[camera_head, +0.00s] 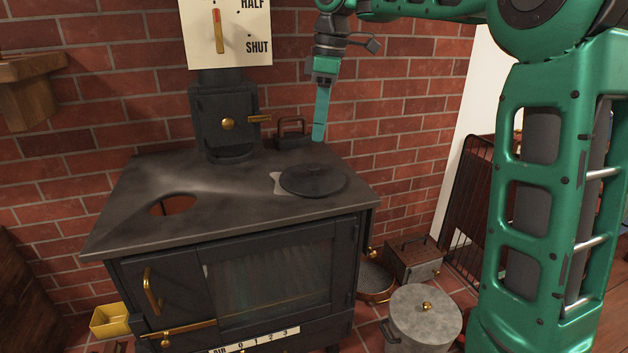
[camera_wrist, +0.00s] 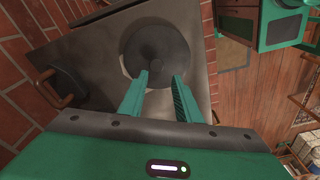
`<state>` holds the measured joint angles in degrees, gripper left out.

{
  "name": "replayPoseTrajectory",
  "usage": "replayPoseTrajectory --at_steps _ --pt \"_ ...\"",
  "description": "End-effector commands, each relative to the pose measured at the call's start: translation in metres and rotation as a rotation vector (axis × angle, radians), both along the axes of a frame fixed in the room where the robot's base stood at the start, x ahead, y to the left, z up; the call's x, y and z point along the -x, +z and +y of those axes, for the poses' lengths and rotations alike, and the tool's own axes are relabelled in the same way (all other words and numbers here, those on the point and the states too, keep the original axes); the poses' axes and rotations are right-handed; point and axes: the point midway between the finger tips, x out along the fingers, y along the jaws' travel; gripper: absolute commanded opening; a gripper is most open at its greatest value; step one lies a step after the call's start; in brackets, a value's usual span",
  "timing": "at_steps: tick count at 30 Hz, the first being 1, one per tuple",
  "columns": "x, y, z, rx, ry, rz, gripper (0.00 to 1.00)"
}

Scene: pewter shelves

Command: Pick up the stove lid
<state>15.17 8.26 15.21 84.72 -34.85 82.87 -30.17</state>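The stove lid (camera_head: 313,180) is a round, dark disc with a small central knob. It lies on the right part of the black stove top (camera_head: 225,205), and a lighter patch shows at its left edge. The lid also shows in the wrist view (camera_wrist: 157,55), beyond my fingertips. My gripper (camera_head: 318,138) hangs above the stove top near the lid, apart from it, with its green fingers pointing down. In the wrist view my gripper (camera_wrist: 160,78) has its two fingers spread with nothing between them.
A round opening (camera_head: 173,205) is in the stove top's left part. A dark block with a handle (camera_head: 292,133) sits at the back, beside the flue box (camera_head: 226,118). A grey lidded pot (camera_head: 424,318) and a metal box (camera_head: 413,260) stand on the floor at the right.

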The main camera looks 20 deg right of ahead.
Motion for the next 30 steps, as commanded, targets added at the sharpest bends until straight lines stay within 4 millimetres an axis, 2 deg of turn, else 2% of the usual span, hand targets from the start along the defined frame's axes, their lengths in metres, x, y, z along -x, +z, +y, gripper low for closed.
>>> replayPoseTrajectory --at_steps 5,18,25,30 --pt "-0.007 0.000 0.005 0.000 0.054 -0.007 0.30" --pt "-0.008 -0.044 0.008 -0.002 0.050 -0.007 0.30" --pt "-0.009 -0.056 0.008 -0.001 0.049 -0.008 0.30" --pt "-0.011 -0.079 0.007 -0.001 0.048 -0.004 0.30"
